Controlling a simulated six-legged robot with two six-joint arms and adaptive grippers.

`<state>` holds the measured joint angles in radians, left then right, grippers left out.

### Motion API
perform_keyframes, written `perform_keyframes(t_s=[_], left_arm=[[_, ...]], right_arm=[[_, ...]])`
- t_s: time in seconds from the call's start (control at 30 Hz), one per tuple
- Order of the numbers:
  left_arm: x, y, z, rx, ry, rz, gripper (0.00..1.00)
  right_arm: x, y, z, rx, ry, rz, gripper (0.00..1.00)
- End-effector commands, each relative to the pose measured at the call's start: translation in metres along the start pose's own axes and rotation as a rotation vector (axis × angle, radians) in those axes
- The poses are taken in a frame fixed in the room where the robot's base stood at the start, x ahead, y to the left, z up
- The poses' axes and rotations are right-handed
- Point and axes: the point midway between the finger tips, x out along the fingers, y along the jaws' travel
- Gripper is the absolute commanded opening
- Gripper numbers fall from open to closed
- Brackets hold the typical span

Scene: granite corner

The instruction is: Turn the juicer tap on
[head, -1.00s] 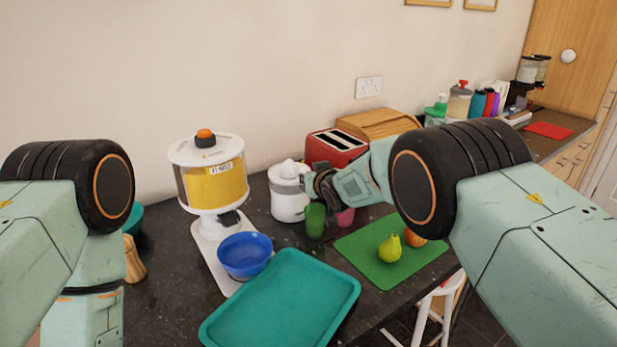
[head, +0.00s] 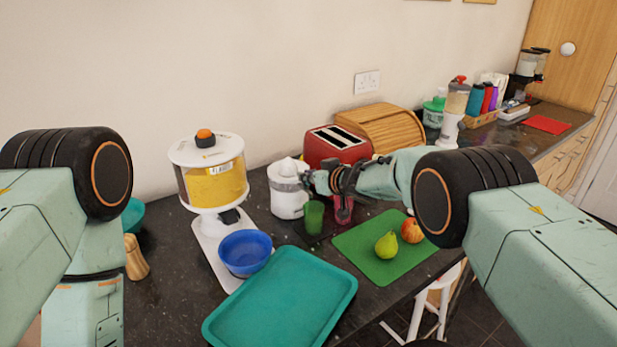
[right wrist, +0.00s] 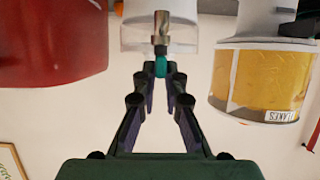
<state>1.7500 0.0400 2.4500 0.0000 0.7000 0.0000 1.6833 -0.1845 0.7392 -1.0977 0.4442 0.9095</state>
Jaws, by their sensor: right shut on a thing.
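The juicer (head: 286,198) is white and stands on the dark counter left of the red toaster. My right gripper (head: 306,181) is at its front right side. In the right wrist view, which is upside down, the juicer's clear part (right wrist: 135,35) carries a metal tap (right wrist: 159,27) with a small teal lever (right wrist: 160,66). My right gripper's fingertips (right wrist: 161,75) are closed on that lever from both sides. Only my left arm shows at the left of the head view; its gripper is out of sight.
A green cup (head: 314,217) stands below my right gripper, with a pink-red cup (head: 342,211) beside it. The red toaster (head: 330,147) is close behind. A cereal dispenser (head: 210,180), blue bowl (head: 245,253), teal tray (head: 283,305) and green board (head: 365,262) are around.

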Motion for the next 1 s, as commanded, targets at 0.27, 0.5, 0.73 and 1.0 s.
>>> perform_keyframes(t_s=[0.27,0.5,0.73,1.0], left_arm=[[0.0000,0.0000,0.0000,0.000,0.000,0.000,0.33],[0.0000,0.0000,0.0000,0.000,0.000,0.000,0.33],[0.0000,0.0000,0.0001,0.000,0.000,0.000,0.33],[0.0000,0.0000,-0.0001,0.000,0.000,0.000,0.33]], right_arm=[[-0.0005,0.0008,-0.0047,-0.005,0.005,-0.004,0.00],[-0.0005,0.0007,-0.0032,-0.005,0.003,-0.003,0.23],[-0.0003,0.0005,-0.0010,-0.003,0.000,-0.003,0.33],[-0.0023,0.0003,-0.0004,-0.004,-0.002,-0.004,0.33]])
